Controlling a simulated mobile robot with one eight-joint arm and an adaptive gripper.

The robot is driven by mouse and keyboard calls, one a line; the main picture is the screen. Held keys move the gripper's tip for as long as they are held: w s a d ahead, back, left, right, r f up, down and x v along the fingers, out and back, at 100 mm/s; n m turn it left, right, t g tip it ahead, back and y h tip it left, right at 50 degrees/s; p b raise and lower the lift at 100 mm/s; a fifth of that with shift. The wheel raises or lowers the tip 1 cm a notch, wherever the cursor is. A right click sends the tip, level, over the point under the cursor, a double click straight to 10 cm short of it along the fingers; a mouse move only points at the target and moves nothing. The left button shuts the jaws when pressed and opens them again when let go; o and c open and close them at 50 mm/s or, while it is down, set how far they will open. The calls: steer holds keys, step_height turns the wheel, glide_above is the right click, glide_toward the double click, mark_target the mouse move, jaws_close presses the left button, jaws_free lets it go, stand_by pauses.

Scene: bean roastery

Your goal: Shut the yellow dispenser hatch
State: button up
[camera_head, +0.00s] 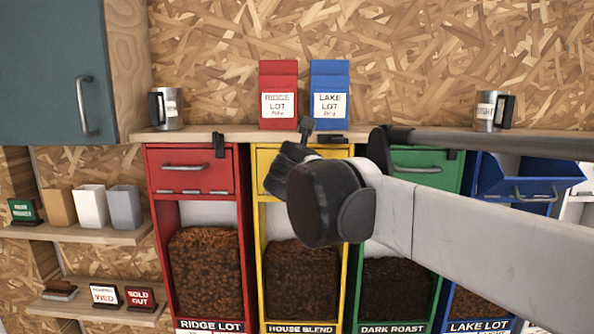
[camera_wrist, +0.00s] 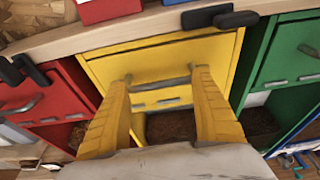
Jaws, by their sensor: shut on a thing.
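The yellow dispenser hatch (camera_wrist: 150,62) fills the middle of the wrist view, under the wooden shelf. Its face looks upright and about flush with its frame; a small gap cannot be ruled out. My gripper (camera_wrist: 160,77) has its two ridged fingers at the ends of the hatch's grey bar handle (camera_wrist: 160,85) and is shut on it. In the head view, the yellow dispenser (camera_head: 258,222) stands between the red and green ones. My dark wrist and arm cover most of its hatch there.
The red hatch (camera_head: 190,155) and green hatch (camera_head: 425,160) look shut. The blue hatch (camera_head: 530,178) tilts outward at the right. Above, the shelf (camera_head: 235,133) holds a red bag (camera_head: 278,85), a blue bag (camera_head: 330,80) and two metal mugs. Dark clips hang at the shelf edge.

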steer(key=shift+w+r, duration=0.1)
steer(key=shift+r, duration=0.05)
steer(key=o, duration=1.3)
steer(key=shift+w+d, duration=0.1)
steer(key=shift+o, duration=0.3)
steer(key=shift+w+d+f, duration=0.2)
steer(key=shift+w+f, duration=0.1)
steer(key=shift+w, duration=0.35)
steer(key=v, duration=1.2)
steer(key=shift+r, duration=0.1)
